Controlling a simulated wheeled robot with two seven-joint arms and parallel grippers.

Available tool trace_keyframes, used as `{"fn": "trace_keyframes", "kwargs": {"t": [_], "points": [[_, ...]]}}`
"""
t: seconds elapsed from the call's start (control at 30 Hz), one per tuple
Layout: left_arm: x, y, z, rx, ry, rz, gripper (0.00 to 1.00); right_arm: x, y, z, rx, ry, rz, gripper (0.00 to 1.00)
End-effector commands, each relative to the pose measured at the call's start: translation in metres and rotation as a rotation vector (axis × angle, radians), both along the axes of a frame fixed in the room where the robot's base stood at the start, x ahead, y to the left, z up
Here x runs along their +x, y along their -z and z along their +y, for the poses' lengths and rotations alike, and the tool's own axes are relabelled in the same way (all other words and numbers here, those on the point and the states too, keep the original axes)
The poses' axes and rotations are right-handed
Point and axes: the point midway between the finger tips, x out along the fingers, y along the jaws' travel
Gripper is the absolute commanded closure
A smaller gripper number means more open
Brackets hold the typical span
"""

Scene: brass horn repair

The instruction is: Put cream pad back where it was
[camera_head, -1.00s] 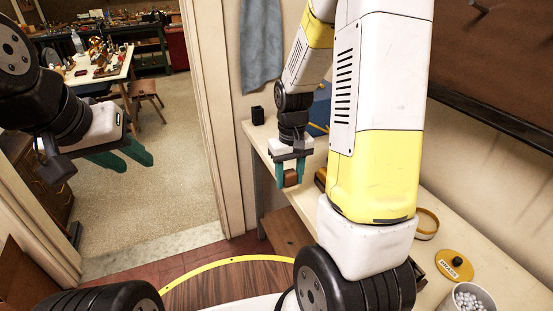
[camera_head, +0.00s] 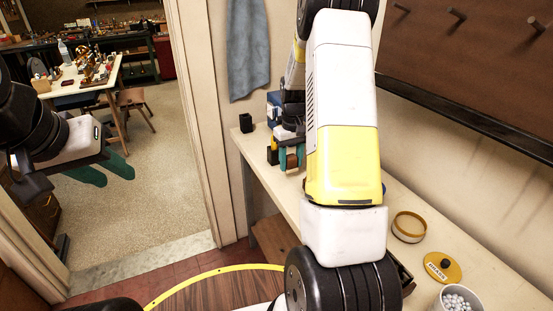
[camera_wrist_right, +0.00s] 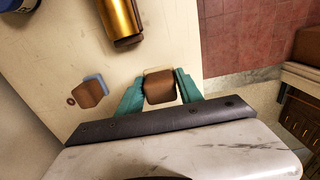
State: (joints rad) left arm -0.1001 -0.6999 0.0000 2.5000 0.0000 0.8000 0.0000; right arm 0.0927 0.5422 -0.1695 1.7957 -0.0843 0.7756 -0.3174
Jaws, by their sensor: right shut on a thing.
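The cream pad (camera_wrist_right: 160,88) is a small brown block with a cream edge showing at its far side. My right gripper (camera_wrist_right: 161,92) is shut on it, with one teal finger on each side. In the head view the block (camera_head: 292,161) shows between the right fingers, over the far end of the bench. I cannot tell whether it touches the bench top. My left gripper (camera_head: 104,171) is open and empty, held out at the left in front of the doorway.
A brass cylinder (camera_wrist_right: 120,18) lies close by. A black cup (camera_head: 246,122) stands at the far corner. A round tin (camera_head: 409,228), lid (camera_head: 443,266) and bead tub (camera_head: 459,301) are nearer.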

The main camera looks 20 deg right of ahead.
Motion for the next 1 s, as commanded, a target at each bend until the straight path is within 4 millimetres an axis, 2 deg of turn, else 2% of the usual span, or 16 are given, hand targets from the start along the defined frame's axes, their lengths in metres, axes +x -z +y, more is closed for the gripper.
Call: {"fn": "trace_keyframes", "kwargs": {"t": [0.07, 0.2, 0.3, 0.67, 0.7, 0.77, 0.8, 1.0], "points": [[0.0, 0.0, 0.0, 0.0, 0.0, 0.0, 0.64, 0.006, 0.002, -0.005, 0.0, 0.001, 0.0, 1.0], [0.0, 0.0, 0.0, 0.0, 0.0, 0.0, 0.64, 0.003, 0.026, -0.004, 0.0, 0.0, 0.004, 1.0], [0.0, 0.0, 0.0, 0.0, 0.0, 0.0, 0.64, 0.004, 0.035, -0.004, -0.001, 0.0, 0.001, 1.0], [0.0, 0.0, 0.0, 0.0, 0.0, 0.0, 0.64, 0.004, 0.039, -0.003, -0.001, 0.0, 0.0, 1.0], [0.0, 0.0, 0.0, 0.0, 0.0, 0.0, 0.64, 0.004, 0.039, -0.003, -0.001, 0.0, 0.0, 0.49], [0.0, 0.0, 0.0, 0.0, 0.0, 0.0, 0.64, 0.004, 0.039, -0.003, -0.001, 0.0, 0.0, 0.38], [0.0, 0.0, 0.0, 0.0, 0.0, 0.0, 0.64, 0.004, 0.039, -0.003, -0.001, 0.0, 0.0, 0.35], [0.0, 0.0, 0.0, 0.0, 0.0, 0.0, 0.64, 0.004, 0.038, -0.003, -0.001, 0.0, 0.0, 0.35]]}}
